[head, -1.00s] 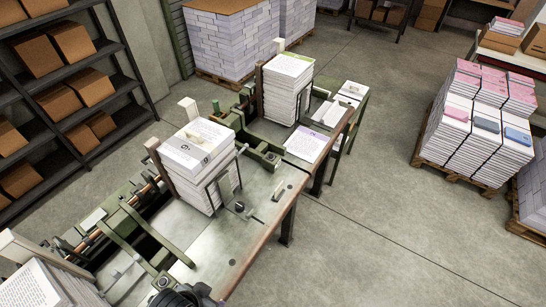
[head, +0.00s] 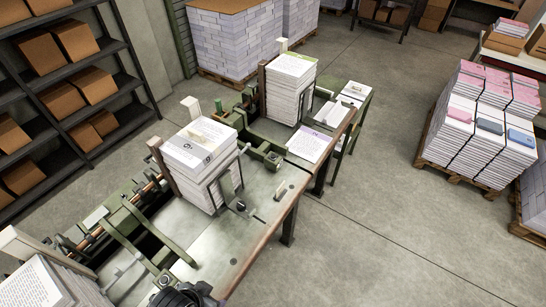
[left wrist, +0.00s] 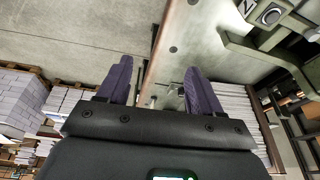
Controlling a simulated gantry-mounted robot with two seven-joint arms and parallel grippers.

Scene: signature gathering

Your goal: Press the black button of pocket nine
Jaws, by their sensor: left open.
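A stack of printed sheets marked 9 (head: 200,145) stands in a pocket on the green gathering machine. A small round black part (head: 241,206) sits on the metal table in front of it; I cannot tell whether it is the button. A dark round button-like part (head: 163,282) shows on a green housing nearer the bottom edge. A similar round part shows on green metal in the left wrist view (left wrist: 271,16). My left gripper (left wrist: 158,72) is open and empty, its dark purple fingers over the table's edge. My right gripper is out of view.
The metal table (head: 225,245) has a brown front edge. Another tall sheet stack (head: 290,95) stands farther back, and one (head: 45,285) at the bottom left. Box shelves (head: 75,80) stand left and paper pallets (head: 475,135) right.

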